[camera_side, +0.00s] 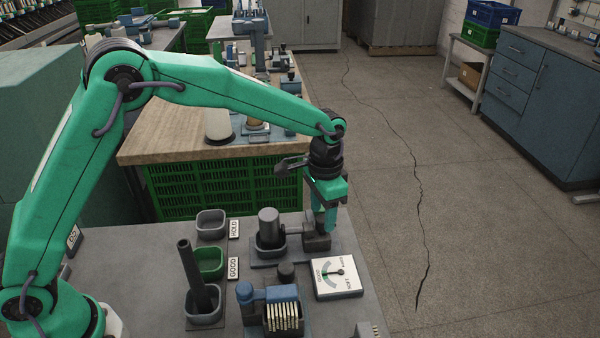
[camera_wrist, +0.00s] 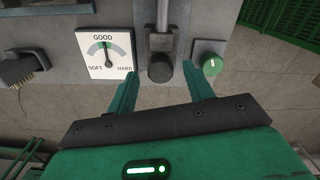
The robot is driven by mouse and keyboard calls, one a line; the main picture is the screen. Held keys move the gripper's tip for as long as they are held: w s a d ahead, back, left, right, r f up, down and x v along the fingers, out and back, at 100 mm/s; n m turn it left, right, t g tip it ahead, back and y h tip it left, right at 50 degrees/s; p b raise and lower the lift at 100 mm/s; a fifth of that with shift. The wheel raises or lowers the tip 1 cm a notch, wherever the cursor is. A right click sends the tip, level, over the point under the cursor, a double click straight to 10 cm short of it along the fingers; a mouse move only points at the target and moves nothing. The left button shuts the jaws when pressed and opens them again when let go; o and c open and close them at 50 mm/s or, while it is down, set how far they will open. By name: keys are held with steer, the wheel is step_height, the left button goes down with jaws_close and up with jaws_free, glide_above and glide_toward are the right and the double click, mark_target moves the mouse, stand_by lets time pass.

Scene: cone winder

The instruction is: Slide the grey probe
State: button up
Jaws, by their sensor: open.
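The grey probe (camera_wrist: 161,27) is a grey rod with a dark rounded end, at the top middle of the wrist view. In the side view its grey block (camera_side: 316,242) sits behind the dial, directly below my gripper. My gripper (camera_side: 325,230) points down and is open. In the wrist view the dark end lies between the two fingertips of my gripper (camera_wrist: 161,74), with a gap on either side. I cannot tell the height between them. The dial (camera_wrist: 105,53) reads SOFT, GOOD and HARD, and its needle points up to GOOD.
A green knob (camera_wrist: 208,63) stands right of the probe. A grey cylinder (camera_side: 268,222) stands in a holder left of the block. A dark tube leans in a front cup (camera_side: 205,312); a green GOOD cup (camera_side: 209,263) and a HOLD cup (camera_side: 211,224) stand behind it.

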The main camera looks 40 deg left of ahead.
steer(key=shift+f, duration=1.1)
steer(key=shift+c, duration=0.4)
jaws_close()
steer(key=shift+w+d+r, duration=0.1)
steer(key=shift+w+d, duration=1.15)
steer(key=shift+c, duration=0.9)
jaws_free()
steer(key=shift+o, duration=1.3)
steer(key=shift+s, duration=0.1)
